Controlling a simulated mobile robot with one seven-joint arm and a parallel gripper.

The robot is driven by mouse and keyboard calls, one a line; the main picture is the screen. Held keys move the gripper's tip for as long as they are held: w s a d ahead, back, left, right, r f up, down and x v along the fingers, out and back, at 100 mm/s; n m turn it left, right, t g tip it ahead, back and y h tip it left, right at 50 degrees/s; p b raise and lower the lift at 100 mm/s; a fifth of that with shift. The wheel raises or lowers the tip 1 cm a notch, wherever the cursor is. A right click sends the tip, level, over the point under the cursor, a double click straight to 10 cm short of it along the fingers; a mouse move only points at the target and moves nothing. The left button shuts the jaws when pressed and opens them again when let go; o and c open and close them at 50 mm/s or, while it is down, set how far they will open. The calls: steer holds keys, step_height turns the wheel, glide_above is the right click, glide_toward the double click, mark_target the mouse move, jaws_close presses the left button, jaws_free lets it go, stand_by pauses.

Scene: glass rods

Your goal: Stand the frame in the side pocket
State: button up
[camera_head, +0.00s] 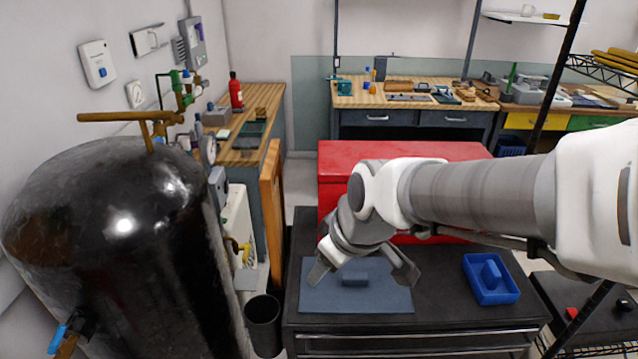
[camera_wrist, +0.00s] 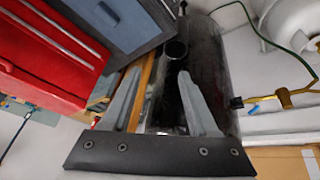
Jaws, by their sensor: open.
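My gripper (camera_head: 362,270) is open and empty, tilted, in front of a slate-blue mat (camera_head: 385,299) on the dark cabinet top. A small slate-blue block (camera_head: 353,279) shows on the mat between the fingers in the head view; I see no contact. To the right a bright blue open tray (camera_head: 497,294) holds a raised, rounded blue piece (camera_head: 491,274). I cannot tell for sure which of these is the frame or the side pocket. In the wrist view my gripper (camera_wrist: 158,100) has nothing between its spread fingers; the mat (camera_wrist: 112,20) is at the upper left.
A large black tank (camera_head: 120,240) and a dark bin (camera_head: 263,322) are at the left. Workbenches (camera_head: 410,101) line the back. The cabinet top is clear between mat and tray.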

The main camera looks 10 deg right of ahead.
steer(key=s+d+r+m+h, duration=0.1)
steer(key=s+d+r+m, duration=0.3)
steer(key=s, duration=0.5)
step_height(320, 180, up, 2)
steer(key=m, duration=0.3)
steer(key=shift+s+d+r+t+h, duration=0.25)
steer(key=shift+t+h, duration=0.15)
